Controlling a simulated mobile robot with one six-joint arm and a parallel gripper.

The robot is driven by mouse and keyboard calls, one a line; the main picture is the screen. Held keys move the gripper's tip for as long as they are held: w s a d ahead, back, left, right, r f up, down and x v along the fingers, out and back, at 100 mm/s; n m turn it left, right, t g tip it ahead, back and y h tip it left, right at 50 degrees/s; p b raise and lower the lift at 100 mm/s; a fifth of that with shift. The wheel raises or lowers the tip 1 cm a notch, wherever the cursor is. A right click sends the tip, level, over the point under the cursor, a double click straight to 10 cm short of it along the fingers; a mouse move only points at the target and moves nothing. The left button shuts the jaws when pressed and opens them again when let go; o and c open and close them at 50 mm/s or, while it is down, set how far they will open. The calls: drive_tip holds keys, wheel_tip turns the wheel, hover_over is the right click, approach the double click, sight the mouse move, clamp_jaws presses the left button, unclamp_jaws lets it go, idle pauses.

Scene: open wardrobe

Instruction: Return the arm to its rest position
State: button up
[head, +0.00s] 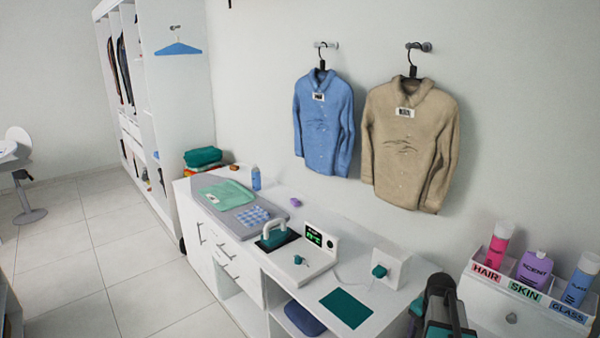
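A dark grey and teal part of my arm shows at the bottom right edge, in front of the counter's right end. My gripper's fingertips cannot be made out in this view. No object is seen held by the arm. A white counter (345,220) runs along the wall, with a green folded cloth (226,194), a teal iron (275,237) and a white device with a lit display (314,237) on it.
A blue shirt (323,120) and a beige shirt (408,150) hang on wall hooks. A white organiser (529,292) with several bottles stands at the right. An open wardrobe (157,90) stands at the back left. The tiled floor (100,250) at left is mostly clear.

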drive_tip(key=s+a+f+n, duration=0.1)
drive_tip(key=a+f+n, duration=0.25)
drive_tip(key=a, duration=0.55)
drive_tip(key=s+a+f+n, duration=0.1)
drive_tip(key=a+f+n, duration=0.1)
drive_tip(key=a+n, duration=0.5)
drive_tip(key=s+a+f+n, duration=0.1)
drive_tip(key=a+f+n, duration=0.2)
drive_tip(key=a, duration=0.8)
drive_tip(key=s+f+g+b, duration=0.3)
drive_tip(key=s+f+b, duration=0.3)
drive_tip(key=s+f, duration=0.7)
drive_tip(key=s+f+g+b, duration=0.2)
drive_tip(key=s+f+b, duration=0.5)
drive_tip(key=s+f, duration=0.6)
wheel_tip(320, 180, down, 5)
drive_tip(key=shift+r+g, duration=0.1)
drive_tip(key=shift+g, duration=0.3)
drive_tip(key=shift+d+m, duration=0.2)
drive_tip(key=shift+m, duration=0.15)
